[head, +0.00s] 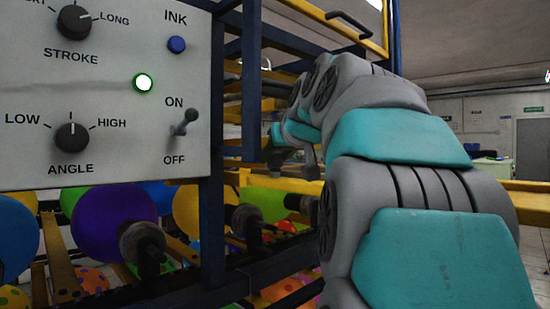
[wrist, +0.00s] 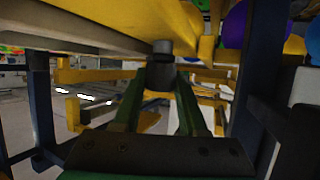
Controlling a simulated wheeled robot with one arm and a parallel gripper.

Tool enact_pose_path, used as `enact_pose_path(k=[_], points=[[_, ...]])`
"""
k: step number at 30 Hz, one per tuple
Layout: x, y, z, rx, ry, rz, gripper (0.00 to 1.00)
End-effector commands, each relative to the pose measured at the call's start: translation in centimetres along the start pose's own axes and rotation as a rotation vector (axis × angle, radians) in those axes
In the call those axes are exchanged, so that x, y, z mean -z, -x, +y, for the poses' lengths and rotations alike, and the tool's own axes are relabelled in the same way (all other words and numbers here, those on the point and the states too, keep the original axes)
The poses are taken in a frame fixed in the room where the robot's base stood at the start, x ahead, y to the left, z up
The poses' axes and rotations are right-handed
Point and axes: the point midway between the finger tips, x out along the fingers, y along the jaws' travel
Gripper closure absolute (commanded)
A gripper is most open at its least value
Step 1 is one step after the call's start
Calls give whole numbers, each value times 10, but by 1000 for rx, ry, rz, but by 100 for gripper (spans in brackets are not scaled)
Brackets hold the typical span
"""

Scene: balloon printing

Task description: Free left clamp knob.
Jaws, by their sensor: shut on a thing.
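In the wrist view, a dark clamp knob (wrist: 161,48) sits under the edge of a yellow beam, in the middle of the picture. My gripper (wrist: 160,82) has its two green fingers on either side of the knob's dark lower part and is shut on it. The fingers hide part of the knob's sides. In the head view, my arm reaches away into the machine frame, and its far end is small and partly hidden, so the knob cannot be made out clearly there.
In the head view, a grey control panel (head: 110,95) with dials, a lit green lamp (head: 143,83) and a toggle switch (head: 184,122) stands at the left. Blue posts (head: 252,75) and yellow rails (wrist: 95,76) crowd around my gripper. Balloons (head: 112,222) hang below the panel.

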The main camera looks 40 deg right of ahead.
Motion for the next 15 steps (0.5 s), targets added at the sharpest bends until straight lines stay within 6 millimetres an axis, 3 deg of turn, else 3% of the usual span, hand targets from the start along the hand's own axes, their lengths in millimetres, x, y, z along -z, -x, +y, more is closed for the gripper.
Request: enact_pose_path(k=[15], points=[[2, -1, 1, 292, 118, 5, 100]])
